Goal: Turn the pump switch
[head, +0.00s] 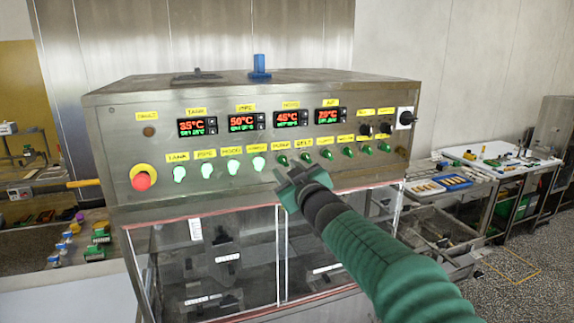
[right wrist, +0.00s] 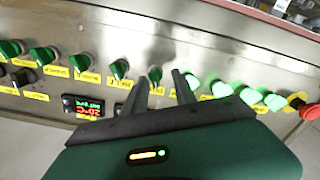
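The pump switch (head: 282,160) is a dark green, unlit knob under a yellow label, in the middle of the lower row on the steel control panel (head: 160,115). It also shows in the right wrist view, where the pump switch (right wrist: 155,74) appears between my fingertips. My right gripper (head: 290,174) is at the panel front, just below that knob in the head view. In the right wrist view my right gripper (right wrist: 160,82) is open, its two fingers apart and pointing at the panel. I cannot tell whether they touch the knob. My left gripper is out of view.
Lit switches (head: 233,166) stand left of the pump switch, with a red emergency stop (head: 140,181) beyond. The unlit belt switch (head: 304,158) is close on the right. Above are temperature displays (head: 244,122). A glass-fronted enclosure lies below. A side table (head: 490,165) stands right.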

